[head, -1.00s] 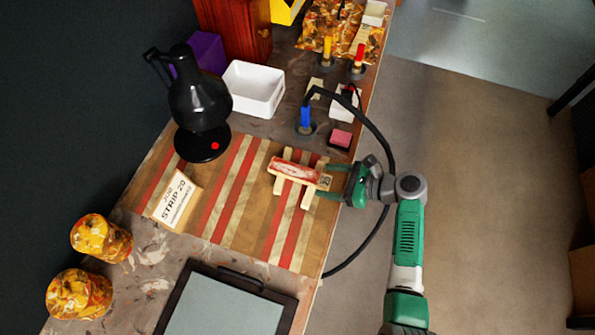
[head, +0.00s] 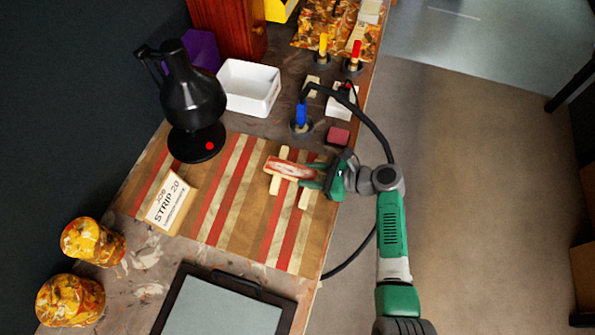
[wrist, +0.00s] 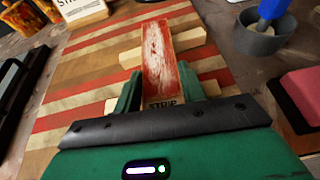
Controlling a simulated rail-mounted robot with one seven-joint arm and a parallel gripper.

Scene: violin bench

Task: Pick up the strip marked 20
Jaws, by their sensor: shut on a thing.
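A red and whitish worn strip (head: 289,167) lies across two pale wooden rails (head: 305,194) on the striped mat. In the wrist view the strip (wrist: 158,55) points away from me, and its near end reads "STRIP"; its number is hidden by my gripper body. My gripper (head: 311,178) is shut on the near end of the strip, one green finger on each side, as the wrist view (wrist: 160,90) also shows. I cannot tell any gap between strip and rails. A white card (head: 168,202) reading "JOB STRIP 20" stands on the left of the mat.
A black kettle-like pot (head: 192,100) stands behind the mat, beside a white bin (head: 250,88). A blue-handled tool in a grey holder (head: 301,122) and a pink block (head: 338,136) are close to the strip. A dark-framed pad (head: 220,305) lies in front.

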